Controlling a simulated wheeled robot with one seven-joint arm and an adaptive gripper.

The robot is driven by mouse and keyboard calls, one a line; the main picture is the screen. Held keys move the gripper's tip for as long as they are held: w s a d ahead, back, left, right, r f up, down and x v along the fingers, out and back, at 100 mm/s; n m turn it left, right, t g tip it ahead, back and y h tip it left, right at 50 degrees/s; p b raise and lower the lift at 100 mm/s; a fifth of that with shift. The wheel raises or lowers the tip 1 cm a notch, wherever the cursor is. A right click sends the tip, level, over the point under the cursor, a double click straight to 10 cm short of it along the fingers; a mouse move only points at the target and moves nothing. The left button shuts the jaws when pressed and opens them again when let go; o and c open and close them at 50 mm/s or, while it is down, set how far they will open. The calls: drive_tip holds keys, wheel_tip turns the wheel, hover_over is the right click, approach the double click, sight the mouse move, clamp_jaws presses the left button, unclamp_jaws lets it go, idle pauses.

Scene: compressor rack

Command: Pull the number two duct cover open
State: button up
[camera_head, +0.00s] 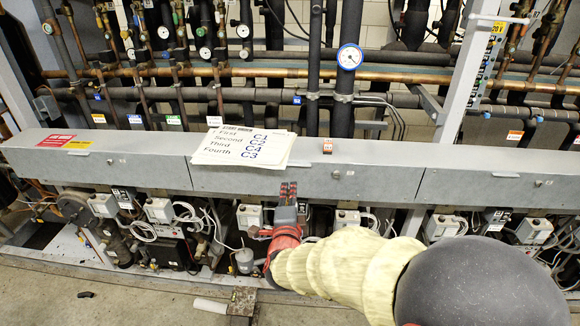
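A long grey metal duct runs across the view in several cover sections. The middle cover (400,180) has a round knob or latch (336,174) on its front face and a small orange tag (327,146) on its top edge. I cannot read a number two on it. It looks closed, flush with its neighbours. My gripper (288,190) points up and away, in front of the middle cover's face, left of the knob. Its two narrow fingertips appear close together with nothing visible between them. I cannot tell whether they touch each other or the cover.
Papers (243,147) with printed words lie on top of the duct, above my gripper. The left cover (90,165) and right cover (500,188) flank the middle one. Pipes and a gauge (349,57) stand behind. Boxes and cables (160,211) sit below.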

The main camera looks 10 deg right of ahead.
sight(296, 165)
drive_tip(key=shift+w+d+r+m+t+h+b, duration=0.2)
drive_tip(key=shift+w+d+r+m, duration=0.3)
drive_tip(key=shift+w, duration=0.65)
drive_tip(key=shift+w+d+r+m+t+h+b, duration=0.1)
drive_tip(key=shift+w+d+r+m+h, duration=0.15)
drive_tip(key=shift+w+d, duration=0.7)
drive_tip(key=shift+w+d+r+m+t+h+b, duration=0.15)
drive_tip(key=shift+w+d+r+m, duration=0.25)
drive_tip(key=shift+w, duration=1)
drive_tip(key=shift+a, duration=0.1)
drive_tip(key=shift+c, duration=0.2)
clamp_jaws()
drive_tip(key=shift+s+f, duration=0.1)
drive_tip(key=shift+f, duration=0.05)
